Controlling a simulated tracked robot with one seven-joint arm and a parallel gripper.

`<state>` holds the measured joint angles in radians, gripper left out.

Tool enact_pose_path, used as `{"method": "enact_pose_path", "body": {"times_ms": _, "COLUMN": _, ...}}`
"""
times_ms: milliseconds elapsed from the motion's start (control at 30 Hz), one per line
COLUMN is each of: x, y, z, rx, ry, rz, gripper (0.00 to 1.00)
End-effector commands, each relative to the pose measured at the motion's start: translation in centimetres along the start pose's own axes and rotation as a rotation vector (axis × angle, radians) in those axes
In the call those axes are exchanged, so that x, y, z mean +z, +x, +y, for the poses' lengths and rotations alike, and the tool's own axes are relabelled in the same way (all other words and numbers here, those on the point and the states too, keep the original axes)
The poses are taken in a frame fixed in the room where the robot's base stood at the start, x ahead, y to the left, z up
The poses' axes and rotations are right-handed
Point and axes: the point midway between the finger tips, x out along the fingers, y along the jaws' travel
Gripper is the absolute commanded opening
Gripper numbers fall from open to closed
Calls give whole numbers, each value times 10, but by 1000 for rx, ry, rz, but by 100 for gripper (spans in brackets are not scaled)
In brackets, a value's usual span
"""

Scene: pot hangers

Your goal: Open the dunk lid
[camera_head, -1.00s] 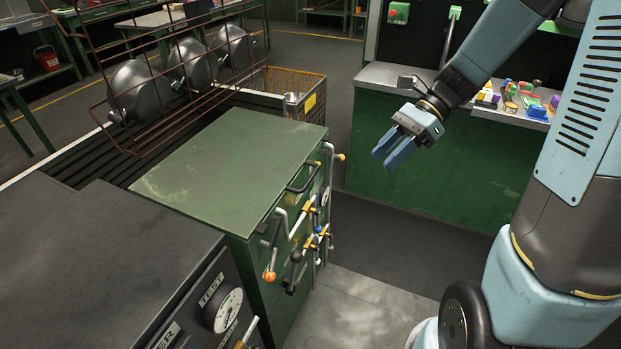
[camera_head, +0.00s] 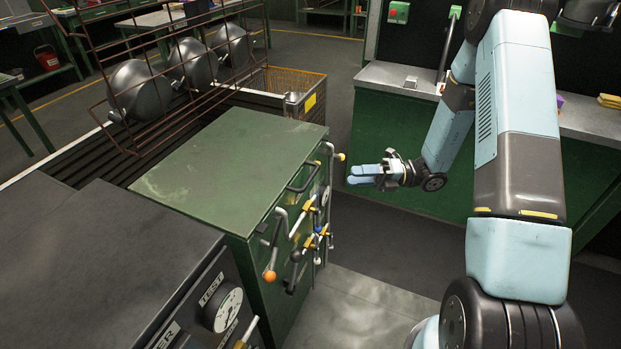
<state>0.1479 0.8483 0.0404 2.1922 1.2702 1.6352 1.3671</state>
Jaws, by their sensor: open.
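The green cabinet (camera_head: 225,165), which may be the dunk tank, stands in the middle with a flat, closed top. Its right face carries a black bar handle (camera_head: 303,177), several levers with yellow parts, and a lever with an orange knob (camera_head: 269,276). I cannot tell which handle belongs to the lid. My gripper (camera_head: 353,175) is open and empty, its pale blue fingers pointing left toward the cabinet's handle side. It is in the air to the right of the cabinet, apart from the handles.
Several metal pots (camera_head: 138,90) hang in a rusty wire rack (camera_head: 110,55) behind the cabinet, near a wire basket (camera_head: 290,85). A green counter (camera_head: 410,150) stands behind my arm. Floor between is clear.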

Motion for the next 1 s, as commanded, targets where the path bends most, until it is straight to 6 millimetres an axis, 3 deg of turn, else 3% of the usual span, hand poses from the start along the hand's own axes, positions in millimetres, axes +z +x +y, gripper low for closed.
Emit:
{"method": "enact_pose_path", "body": {"times_ms": 200, "x": 0, "y": -6, "z": -38, "rx": 61, "ry": 170, "rz": -118, "gripper": 40}}
{"method": "enact_pose_path", "body": {"times_ms": 467, "x": 1, "y": -2, "z": -48, "rx": 81, "ry": 222, "rz": -155, "gripper": 40}}
{"method": "enact_pose_path", "body": {"times_ms": 1000, "x": 14, "y": 82, "z": -42, "rx": 81, "ry": 219, "rz": -151, "gripper": 40}}
